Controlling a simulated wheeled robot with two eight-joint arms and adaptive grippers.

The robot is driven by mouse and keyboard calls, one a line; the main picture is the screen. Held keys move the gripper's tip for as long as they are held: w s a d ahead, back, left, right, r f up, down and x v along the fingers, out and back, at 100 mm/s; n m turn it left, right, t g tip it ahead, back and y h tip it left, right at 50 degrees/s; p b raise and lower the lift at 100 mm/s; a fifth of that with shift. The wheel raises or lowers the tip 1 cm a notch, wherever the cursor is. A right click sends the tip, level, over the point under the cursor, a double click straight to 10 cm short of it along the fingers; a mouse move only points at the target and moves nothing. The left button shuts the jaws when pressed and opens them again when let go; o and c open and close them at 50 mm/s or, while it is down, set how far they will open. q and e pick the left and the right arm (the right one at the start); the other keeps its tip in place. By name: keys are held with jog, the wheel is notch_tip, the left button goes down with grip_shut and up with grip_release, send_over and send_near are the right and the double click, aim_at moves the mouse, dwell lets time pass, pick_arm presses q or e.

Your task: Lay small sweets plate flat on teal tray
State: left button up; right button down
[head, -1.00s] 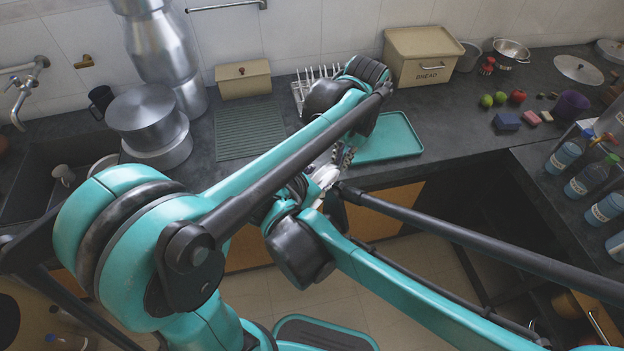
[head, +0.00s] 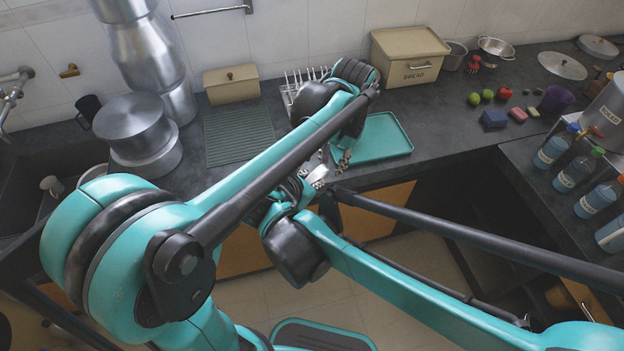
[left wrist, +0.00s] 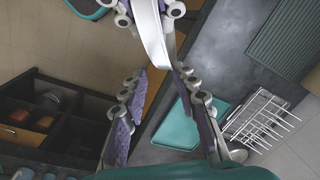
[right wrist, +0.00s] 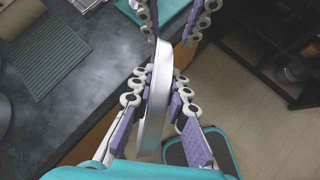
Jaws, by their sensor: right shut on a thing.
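The sweets plate (right wrist: 153,100) is a shiny, pale disc seen edge-on and standing upright in the right wrist view. My right gripper (right wrist: 160,80) is shut on it. The plate also shows at the top of the left wrist view (left wrist: 153,35) and small in the head view (head: 318,173). My left gripper (left wrist: 160,90) is open, its fingers spread at the plate's far end; I see no contact. The teal tray (head: 388,150) lies flat and empty on the counter just beyond the grippers, partly hidden by my left arm.
A wire rack (head: 290,98) stands left of the tray, beside a ribbed green mat (head: 238,135). A bread box (head: 405,62) stands behind the tray. Fruit (head: 487,95) and sponges (head: 495,118) lie to the right. The counter's front edge runs below the grippers.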

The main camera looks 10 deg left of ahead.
pick_arm(q)
notch_tip(320, 180, up, 12)
jog(key=d, duration=0.1)
jog(key=shift+s, duration=0.3)
dwell(0.3)
